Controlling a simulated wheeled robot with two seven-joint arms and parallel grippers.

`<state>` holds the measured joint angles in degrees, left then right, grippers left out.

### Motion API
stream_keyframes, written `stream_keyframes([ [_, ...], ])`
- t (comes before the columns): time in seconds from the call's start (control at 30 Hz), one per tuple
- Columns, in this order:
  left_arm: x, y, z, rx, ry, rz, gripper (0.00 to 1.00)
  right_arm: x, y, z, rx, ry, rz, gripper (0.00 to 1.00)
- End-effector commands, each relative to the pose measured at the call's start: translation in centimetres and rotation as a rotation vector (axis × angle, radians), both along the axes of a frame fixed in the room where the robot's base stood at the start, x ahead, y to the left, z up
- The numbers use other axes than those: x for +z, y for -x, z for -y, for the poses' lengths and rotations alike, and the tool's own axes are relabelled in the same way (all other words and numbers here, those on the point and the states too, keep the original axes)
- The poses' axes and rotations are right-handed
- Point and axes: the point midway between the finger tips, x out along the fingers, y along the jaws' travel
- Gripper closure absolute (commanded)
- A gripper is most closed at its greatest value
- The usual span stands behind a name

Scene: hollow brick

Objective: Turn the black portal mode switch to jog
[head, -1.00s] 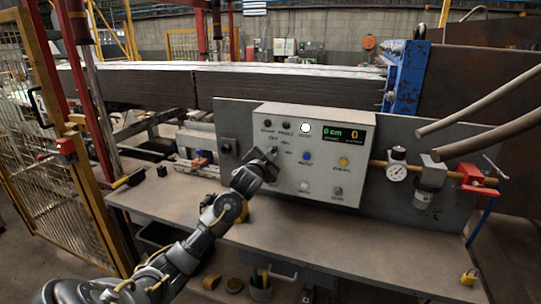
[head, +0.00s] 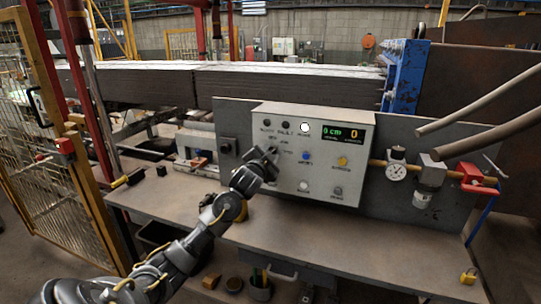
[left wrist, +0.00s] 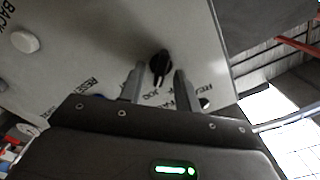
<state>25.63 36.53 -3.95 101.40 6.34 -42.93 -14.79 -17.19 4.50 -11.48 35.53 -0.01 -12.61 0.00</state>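The black portal mode switch (left wrist: 160,66) is a small knob on the grey control panel (left wrist: 90,50) in the left wrist view. Its narrow grip points down toward the lettering in that view, where JOG can be read below it. My left gripper (left wrist: 160,70) has one finger on each side of the knob, with a visible gap to both; I cannot tell how far the tips reach along it. In the head view my left gripper (head: 264,160) is at the left side of the panel and hides most of the switch. My right gripper is not in view.
A pressure gauge (head: 396,172) and red valve (head: 474,177) stand to the right. The bench top (head: 330,240) below is mostly clear.

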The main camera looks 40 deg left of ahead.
Motion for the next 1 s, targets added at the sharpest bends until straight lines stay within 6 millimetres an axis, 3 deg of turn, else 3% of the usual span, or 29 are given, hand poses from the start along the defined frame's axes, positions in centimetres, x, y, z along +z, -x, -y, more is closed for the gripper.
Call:
stream_keyframes([
  [0.27, -0.2, 0.7, 0.2, 0.000, 0.000, 0.000, 0.67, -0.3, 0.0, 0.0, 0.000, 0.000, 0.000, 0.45],
  [0.7, -0.3, 8.2, 2.9, -0.001, 0.000, 0.000, 0.67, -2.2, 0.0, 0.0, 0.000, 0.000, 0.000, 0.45],
  [1.0, 0.0, 10.2, 3.6, 0.000, 0.000, 0.000, 0.67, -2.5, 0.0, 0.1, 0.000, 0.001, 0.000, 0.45],
])
